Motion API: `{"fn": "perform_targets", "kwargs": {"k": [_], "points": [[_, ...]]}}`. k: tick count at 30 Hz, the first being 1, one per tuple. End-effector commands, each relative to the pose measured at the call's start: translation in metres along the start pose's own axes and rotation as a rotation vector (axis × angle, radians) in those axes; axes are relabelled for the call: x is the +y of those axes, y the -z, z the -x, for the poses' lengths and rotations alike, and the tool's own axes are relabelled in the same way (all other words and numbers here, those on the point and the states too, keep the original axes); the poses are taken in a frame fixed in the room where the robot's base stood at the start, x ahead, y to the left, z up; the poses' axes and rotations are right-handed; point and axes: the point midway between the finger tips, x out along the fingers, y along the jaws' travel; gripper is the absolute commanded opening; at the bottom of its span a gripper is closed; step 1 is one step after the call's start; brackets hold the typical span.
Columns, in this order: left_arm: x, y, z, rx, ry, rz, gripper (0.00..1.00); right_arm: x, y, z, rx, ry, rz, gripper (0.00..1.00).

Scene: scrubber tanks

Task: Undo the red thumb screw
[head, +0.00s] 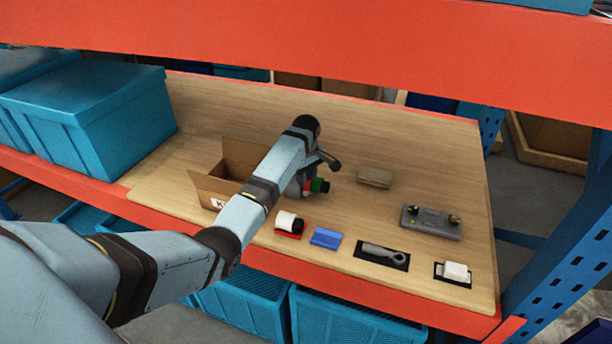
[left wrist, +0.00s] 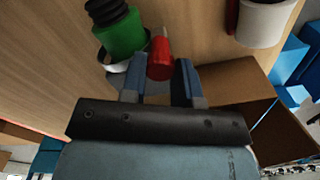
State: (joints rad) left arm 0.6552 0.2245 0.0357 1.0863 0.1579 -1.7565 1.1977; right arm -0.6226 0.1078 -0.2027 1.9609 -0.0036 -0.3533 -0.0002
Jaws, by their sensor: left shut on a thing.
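The red thumb screw (left wrist: 160,62) shows in the left wrist view between the two blue fingers of my left gripper (left wrist: 160,78). The fingers are shut on it. Beside it is a green cylinder (left wrist: 122,35) with a black ribbed end, set by a pale ring. In the head view, a small red part (head: 307,191) and the green cylinder (head: 320,185) show just beyond my left arm, which hides most of the part they sit on. My right gripper is in neither view.
An open cardboard box (head: 222,178) stands left of my gripper. A grey plate (head: 430,222) and a tan block (head: 374,178) lie right.

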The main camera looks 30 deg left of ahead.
Motion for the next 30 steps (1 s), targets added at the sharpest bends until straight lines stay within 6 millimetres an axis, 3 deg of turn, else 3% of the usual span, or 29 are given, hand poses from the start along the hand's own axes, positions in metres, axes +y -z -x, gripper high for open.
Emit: {"fn": "perform_targets", "kwargs": {"k": [18,30], "points": [[0.0008,-0.0010,0.0011,-0.002,-0.002,0.545,0.05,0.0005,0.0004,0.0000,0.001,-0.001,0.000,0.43],[0.0004,-0.0004,0.0009,-0.001,-0.002,0.723,0.05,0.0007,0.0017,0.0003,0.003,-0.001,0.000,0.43]]}}
